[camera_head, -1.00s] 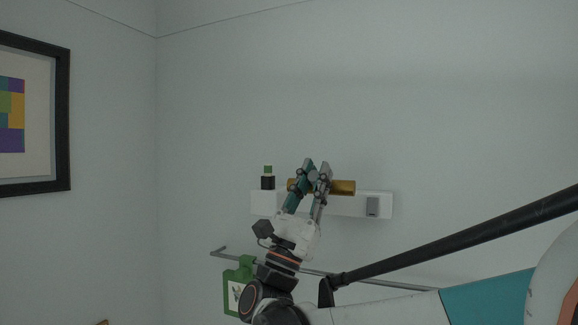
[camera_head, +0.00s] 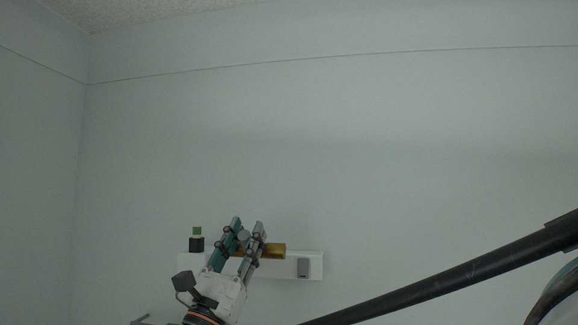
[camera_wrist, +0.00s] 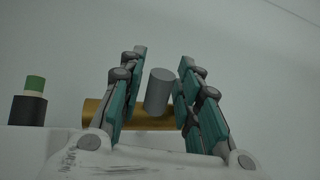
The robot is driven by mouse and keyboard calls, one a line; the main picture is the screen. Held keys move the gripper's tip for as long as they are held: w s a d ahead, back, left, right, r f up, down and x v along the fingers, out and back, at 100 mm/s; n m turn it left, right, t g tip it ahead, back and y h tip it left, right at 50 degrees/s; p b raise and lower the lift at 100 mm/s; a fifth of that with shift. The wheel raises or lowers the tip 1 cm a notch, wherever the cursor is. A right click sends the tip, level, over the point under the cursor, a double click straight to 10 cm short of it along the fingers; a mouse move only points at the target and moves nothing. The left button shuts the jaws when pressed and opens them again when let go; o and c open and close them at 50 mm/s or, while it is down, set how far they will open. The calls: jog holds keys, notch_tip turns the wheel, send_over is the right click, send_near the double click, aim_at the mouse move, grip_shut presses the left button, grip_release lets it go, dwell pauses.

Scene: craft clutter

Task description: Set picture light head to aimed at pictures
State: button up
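In the wrist view the brass head (camera_wrist: 95,112) lies behind my fingers. A short grey cylinder (camera_wrist: 158,92) stands up in front of it, between the fingers; whether it joins the head is hard to tell. My gripper (camera_head: 248,228) reaches up at the light and covers part of the head. In the wrist view my gripper (camera_wrist: 163,65) is open, with its fingers either side of the grey cylinder and narrow gaps showing.
A black block with a green top (camera_head: 197,241) stands at the left end of the white box; it also shows in the wrist view (camera_wrist: 29,105). A small grey panel (camera_head: 303,267) is at the box's right. The wall above is bare.

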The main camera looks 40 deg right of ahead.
jog(key=shift+s, duration=0.1)
jog(key=v, duration=1.2)
